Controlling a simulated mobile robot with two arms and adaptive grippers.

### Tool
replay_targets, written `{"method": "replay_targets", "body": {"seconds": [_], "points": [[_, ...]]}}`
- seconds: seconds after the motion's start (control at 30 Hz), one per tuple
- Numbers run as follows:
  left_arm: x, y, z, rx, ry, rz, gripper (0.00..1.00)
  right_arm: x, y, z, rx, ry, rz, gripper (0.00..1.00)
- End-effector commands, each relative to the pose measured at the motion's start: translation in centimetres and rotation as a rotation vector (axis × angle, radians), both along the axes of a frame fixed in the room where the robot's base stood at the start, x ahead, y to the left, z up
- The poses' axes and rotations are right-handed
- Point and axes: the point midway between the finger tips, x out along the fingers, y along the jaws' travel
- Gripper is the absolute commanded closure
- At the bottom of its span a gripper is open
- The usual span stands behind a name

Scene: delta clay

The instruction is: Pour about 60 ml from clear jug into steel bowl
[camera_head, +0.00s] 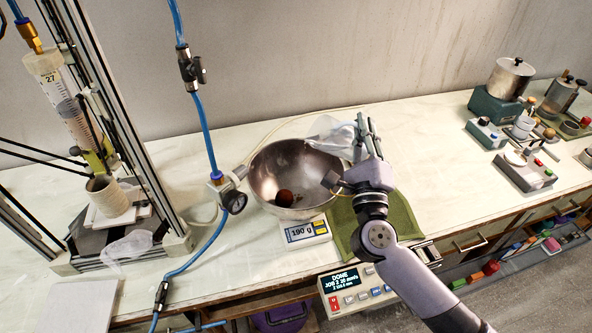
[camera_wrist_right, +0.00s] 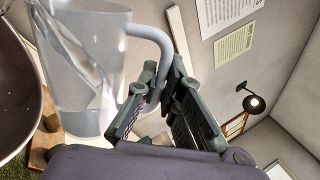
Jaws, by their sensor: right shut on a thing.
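The steel bowl (camera_head: 262,165) stands on a scale whose display (camera_head: 305,231) reads 190 g. A small reddish-brown patch (camera_head: 284,198) shows at the bottom of the bowl. The clear jug (camera_head: 330,133) is tilted at the bowl's far right rim, its mouth toward the bowl. My right gripper (camera_head: 366,128) is shut on the jug's handle. In the right wrist view the jug (camera_wrist_right: 85,65) holds clear liquid with a slanted surface, and its handle (camera_wrist_right: 150,38) runs down to the fingers. The bowl's edge (camera_wrist_right: 18,90) shows at left. No stream is clearly visible. My left gripper is out of view.
A green cloth (camera_head: 400,220) lies right of the bowl, under my right arm. A blue hose with a valve (camera_head: 232,200) runs left of the bowl. A frame with a syringe (camera_head: 65,105) stands farther left. Small devices (camera_head: 525,168) stand at right. The bench behind is clear.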

Motion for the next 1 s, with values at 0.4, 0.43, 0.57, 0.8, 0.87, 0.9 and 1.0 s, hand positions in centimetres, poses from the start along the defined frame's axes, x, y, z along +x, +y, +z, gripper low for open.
{"method": "replay_targets", "body": {"seconds": [0.4,0.43,0.57,0.8,0.87,0.9,1.0], "points": [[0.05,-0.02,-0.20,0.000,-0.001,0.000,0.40,-0.04,0.13,0.16,-0.027,-0.013,-0.003,1.00],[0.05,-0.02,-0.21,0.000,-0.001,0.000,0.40,-0.02,0.13,0.16,-0.028,-0.014,-0.004,1.00],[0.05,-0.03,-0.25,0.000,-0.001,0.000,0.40,-0.03,0.15,0.14,-0.032,-0.015,-0.003,1.00],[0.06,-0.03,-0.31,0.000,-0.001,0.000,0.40,-0.05,0.20,0.14,-0.040,-0.020,-0.005,1.00],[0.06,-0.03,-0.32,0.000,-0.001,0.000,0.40,-0.05,0.22,0.14,-0.042,-0.021,-0.005,1.00],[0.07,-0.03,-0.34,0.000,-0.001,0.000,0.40,-0.05,0.22,0.13,-0.044,-0.022,-0.006,1.00],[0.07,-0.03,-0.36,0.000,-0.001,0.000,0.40,-0.06,0.24,0.13,-0.047,-0.024,-0.006,1.00]]}}
